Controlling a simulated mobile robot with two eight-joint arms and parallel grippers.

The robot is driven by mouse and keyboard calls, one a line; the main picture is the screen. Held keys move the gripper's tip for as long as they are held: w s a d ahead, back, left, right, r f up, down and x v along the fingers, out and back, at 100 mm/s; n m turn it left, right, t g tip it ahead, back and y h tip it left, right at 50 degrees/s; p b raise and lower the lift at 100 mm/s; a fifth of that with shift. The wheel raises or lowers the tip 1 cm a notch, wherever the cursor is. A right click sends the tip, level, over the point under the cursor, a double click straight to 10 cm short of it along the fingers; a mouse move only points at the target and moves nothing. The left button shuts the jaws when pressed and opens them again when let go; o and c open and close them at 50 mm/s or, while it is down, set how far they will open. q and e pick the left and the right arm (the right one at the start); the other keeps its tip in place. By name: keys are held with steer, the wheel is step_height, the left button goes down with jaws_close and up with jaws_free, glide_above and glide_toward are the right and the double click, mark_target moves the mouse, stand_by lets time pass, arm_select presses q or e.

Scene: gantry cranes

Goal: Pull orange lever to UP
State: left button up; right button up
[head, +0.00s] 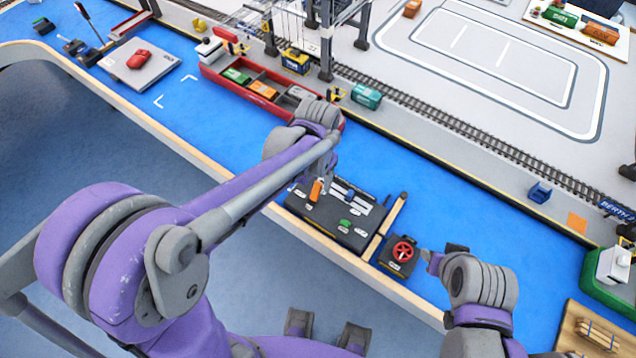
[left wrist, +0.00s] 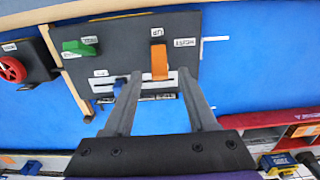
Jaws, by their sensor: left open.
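The orange lever (head: 316,190) stands on a dark control panel (head: 349,232) at the front edge of the blue table. In the left wrist view the orange lever (left wrist: 159,62) is next to a white label reading UP (left wrist: 157,31) and one that seems to read HOIST (left wrist: 184,42). My left gripper (left wrist: 160,75) is open, with its fingertips on either side of the lever's near end; I cannot tell whether they touch it. In the head view my left arm partly hides the panel. My right gripper (head: 436,262) is by the red wheel; its jaws are unclear.
A green lever (left wrist: 78,47) and a blue lever (left wrist: 118,86) share the panel. A red handwheel (head: 403,251) on a dark box stands to the right, past a wooden strip (head: 384,228). A red tray (head: 265,95) with small containers lies behind.

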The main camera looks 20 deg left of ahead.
mark_target(316, 192)
arm_select(q)
steer(key=shift+f, duration=1.35)
jaws_close()
